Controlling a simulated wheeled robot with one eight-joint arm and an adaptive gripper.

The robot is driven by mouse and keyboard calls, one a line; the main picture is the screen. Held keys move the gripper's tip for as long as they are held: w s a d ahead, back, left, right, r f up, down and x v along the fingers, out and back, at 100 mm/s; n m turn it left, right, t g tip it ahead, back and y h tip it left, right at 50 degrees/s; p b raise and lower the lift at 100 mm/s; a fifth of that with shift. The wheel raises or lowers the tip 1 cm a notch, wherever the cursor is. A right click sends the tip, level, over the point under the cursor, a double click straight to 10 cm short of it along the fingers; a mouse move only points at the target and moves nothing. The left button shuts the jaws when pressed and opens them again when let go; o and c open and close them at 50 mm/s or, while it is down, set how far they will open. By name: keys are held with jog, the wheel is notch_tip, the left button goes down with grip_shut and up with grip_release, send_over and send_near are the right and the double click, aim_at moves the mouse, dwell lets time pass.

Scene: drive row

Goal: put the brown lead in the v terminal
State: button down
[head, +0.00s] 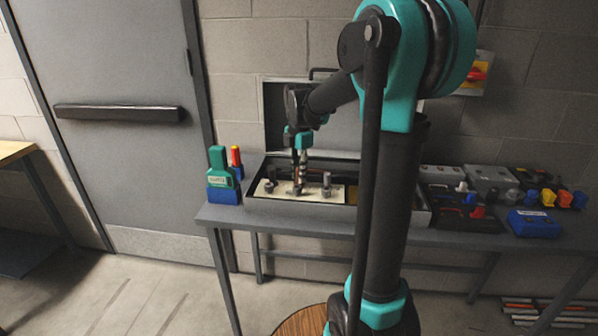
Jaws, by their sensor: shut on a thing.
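My gripper (300,162) points down over a cream terminal plate (270,196) in an open grey case (285,209) on the bench. It is shut on a thin piece with a brownish tint, which looks like the brown lead (296,181). Its lower end is close to the plate, but I cannot tell whether it touches or enters a terminal. Grey terminal posts stand on the plate, one of them right of the gripper (327,181). The letters are too small to read, so I cannot tell which is the v terminal.
Grey boxes and a blue box (534,223) fill the bench's right. My arm hides part of the case.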

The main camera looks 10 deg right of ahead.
jog(key=shift+f, duration=0.25)
jog(key=shift+f, duration=0.35)
jog(key=c, duration=1.3)
grip_release()
jog(key=shift+r, duration=0.1)
notch_tip(320, 180, up, 12)
jog(key=shift+f, duration=0.1)
